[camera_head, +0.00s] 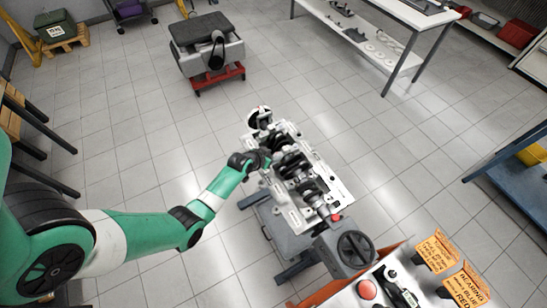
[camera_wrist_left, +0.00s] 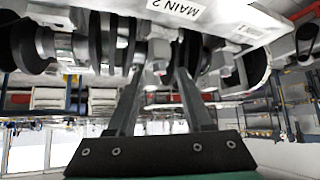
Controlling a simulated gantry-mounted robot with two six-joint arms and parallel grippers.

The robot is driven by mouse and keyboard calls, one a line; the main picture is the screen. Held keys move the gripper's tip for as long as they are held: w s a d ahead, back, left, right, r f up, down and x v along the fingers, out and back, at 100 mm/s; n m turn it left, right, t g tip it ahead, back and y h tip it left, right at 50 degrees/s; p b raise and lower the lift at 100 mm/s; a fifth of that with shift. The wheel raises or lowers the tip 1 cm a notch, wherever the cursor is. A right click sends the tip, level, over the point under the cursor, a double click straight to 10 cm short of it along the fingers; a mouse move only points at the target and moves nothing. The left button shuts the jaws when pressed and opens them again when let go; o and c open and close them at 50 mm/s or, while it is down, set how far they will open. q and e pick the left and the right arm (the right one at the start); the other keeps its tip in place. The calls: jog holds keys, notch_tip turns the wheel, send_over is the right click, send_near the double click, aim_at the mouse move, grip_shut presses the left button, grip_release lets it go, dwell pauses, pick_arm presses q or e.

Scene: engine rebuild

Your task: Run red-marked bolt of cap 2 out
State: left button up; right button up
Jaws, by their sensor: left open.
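The engine block (camera_head: 333,180) lies on a stand with its dark crankshaft (camera_head: 309,187) showing. My left gripper (camera_head: 268,157) is at the left edge of the block, near its far half. In the left wrist view, the open gripper (camera_wrist_left: 161,58) has its two fingers spread on either side of a pale metal part (camera_wrist_left: 159,50), perhaps a bolt head. I cannot tell whether they touch it. A white plate marked "MAIN 2" (camera_wrist_left: 212,14) is just above it in that view. No red mark on a bolt is clear. My right gripper is not in view.
A bench with orange signs (camera_head: 437,251) and small parts stands at the bottom right, close to the block's near end. A grey unit on a red base (camera_head: 219,80) stands beyond the block. A white table (camera_head: 400,12) is at the top right.

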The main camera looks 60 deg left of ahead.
pick_arm(q)
jog(key=shift+w+a+f, duration=0.15)
jog(key=shift+w+f, duration=0.2)
jog(key=shift+f, duration=0.05)
grip_shut()
dwell(0.4)
